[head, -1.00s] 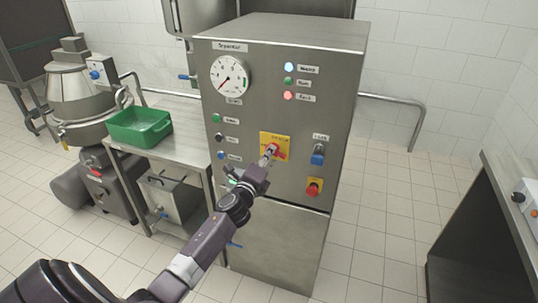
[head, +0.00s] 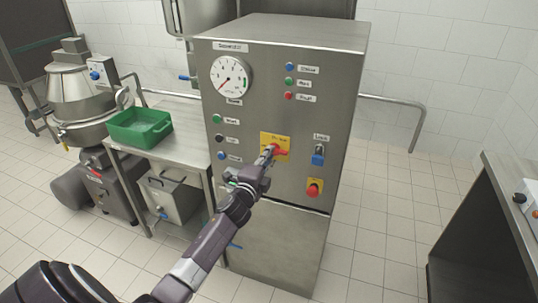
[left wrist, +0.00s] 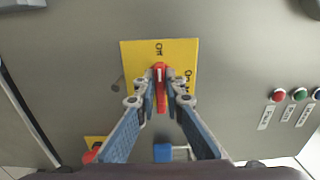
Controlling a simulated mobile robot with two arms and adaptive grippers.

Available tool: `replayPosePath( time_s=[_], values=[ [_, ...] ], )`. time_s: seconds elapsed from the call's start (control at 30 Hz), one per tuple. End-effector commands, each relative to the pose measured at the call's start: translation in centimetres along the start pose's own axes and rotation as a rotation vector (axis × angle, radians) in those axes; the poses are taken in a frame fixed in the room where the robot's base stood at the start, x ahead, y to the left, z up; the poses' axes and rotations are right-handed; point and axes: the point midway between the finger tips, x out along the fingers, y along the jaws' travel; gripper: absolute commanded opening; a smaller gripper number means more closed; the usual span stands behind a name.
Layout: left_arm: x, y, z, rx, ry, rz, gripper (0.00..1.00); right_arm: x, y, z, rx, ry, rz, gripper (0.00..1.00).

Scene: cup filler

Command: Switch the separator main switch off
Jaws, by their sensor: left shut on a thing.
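The separator main switch is a red rotary handle on a yellow plate (head: 284,142) on the front of the steel separator cabinet (head: 285,45). My left gripper (head: 270,152) reaches it from the lower left. In the left wrist view, the gripper's fingers (left wrist: 160,92) are shut on the red handle (left wrist: 160,72), one on each side. The handle's white mark points to the "Off" word at the top of the plate (left wrist: 130,58) in that view. My right gripper is out of view.
A blue padlock-like switch (head: 318,158) and a red emergency knob (head: 313,189) sit right of the main switch. Push buttons (head: 217,119) line the left side under a gauge (head: 231,77). A green crate (head: 140,130) stands on the left table.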

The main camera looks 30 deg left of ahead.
Motion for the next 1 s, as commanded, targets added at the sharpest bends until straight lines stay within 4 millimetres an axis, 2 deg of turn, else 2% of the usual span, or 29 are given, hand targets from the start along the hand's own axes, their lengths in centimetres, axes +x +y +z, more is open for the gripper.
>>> replayPosePath(
  time_s=[0.23,0.27,0.4,0.77,0.87,1.0],
  values=[
    [0.0,0.2,0.0,-0.005,0.0,0.003,0.0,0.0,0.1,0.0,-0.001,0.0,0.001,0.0],
    [0.0,0.2,0.0,-0.005,-0.001,0.003,0.12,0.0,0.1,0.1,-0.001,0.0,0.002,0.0],
    [0.0,0.1,0.0,-0.004,0.0,0.002,0.27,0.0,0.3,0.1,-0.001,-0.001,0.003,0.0],
    [-0.5,0.1,0.0,-0.001,0.0,0.0,0.27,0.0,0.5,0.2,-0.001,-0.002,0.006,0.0],
    [-1.6,0.1,0.0,-0.001,0.001,0.001,0.27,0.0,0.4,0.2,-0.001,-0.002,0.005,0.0],
    [-4.1,0.2,-0.1,-0.002,0.001,0.003,0.27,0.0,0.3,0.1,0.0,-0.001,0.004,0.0]
  ],
)
